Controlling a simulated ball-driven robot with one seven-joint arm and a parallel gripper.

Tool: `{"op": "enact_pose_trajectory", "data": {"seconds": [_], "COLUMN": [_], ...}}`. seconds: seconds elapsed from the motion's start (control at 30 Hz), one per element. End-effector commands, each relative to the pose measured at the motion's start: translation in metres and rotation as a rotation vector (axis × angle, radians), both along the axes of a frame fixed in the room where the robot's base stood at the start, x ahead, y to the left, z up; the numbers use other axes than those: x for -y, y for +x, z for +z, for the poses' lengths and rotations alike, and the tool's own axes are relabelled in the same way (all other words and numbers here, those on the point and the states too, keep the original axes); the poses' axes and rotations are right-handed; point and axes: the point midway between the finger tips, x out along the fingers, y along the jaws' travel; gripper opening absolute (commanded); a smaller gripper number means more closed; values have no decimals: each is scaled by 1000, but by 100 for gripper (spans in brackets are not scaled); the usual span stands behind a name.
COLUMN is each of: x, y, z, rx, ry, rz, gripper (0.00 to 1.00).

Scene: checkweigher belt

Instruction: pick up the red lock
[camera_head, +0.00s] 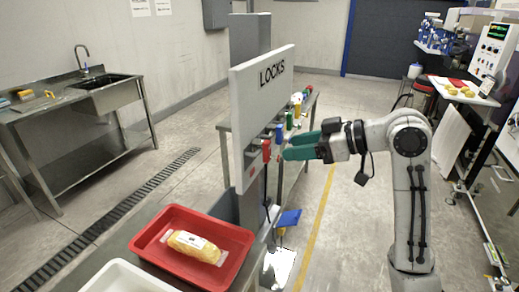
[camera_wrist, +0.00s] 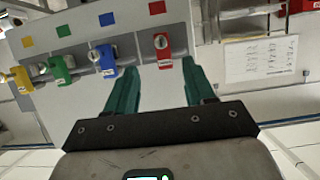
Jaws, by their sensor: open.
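The red lock (camera_head: 266,151) hangs on the grey board marked LOCKS (camera_head: 240,112), nearest of the row in the head view. In the wrist view the red lock (camera_wrist: 165,58) hangs from a metal shackle below a red square. My gripper (camera_head: 284,147) has teal fingers that are open and point at the board, just right of the red lock in the head view. In the wrist view the gripper (camera_wrist: 160,68) has its fingertips on either side of the red lock in the picture, with no visible grip. Whether they touch it I cannot tell.
Blue (camera_wrist: 108,68), green (camera_wrist: 62,73) and yellow (camera_wrist: 21,79) locks hang left of the red one in the wrist view. Below the board in the head view, a red tray (camera_head: 160,222) holds a packed loaf (camera_head: 195,246). A white tray (camera_head: 120,278) stands in front.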

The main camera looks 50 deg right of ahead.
Motion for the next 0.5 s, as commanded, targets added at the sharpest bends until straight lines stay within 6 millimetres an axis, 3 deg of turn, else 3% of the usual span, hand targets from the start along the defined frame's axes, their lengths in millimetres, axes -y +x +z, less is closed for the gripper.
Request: {"op": "enact_pose_trajectory", "data": {"seconds": [0.5], "x": [-22], "y": [47], "z": [-13], "rx": [-1], "ry": [1], "rz": [-2], "gripper": [54]}}
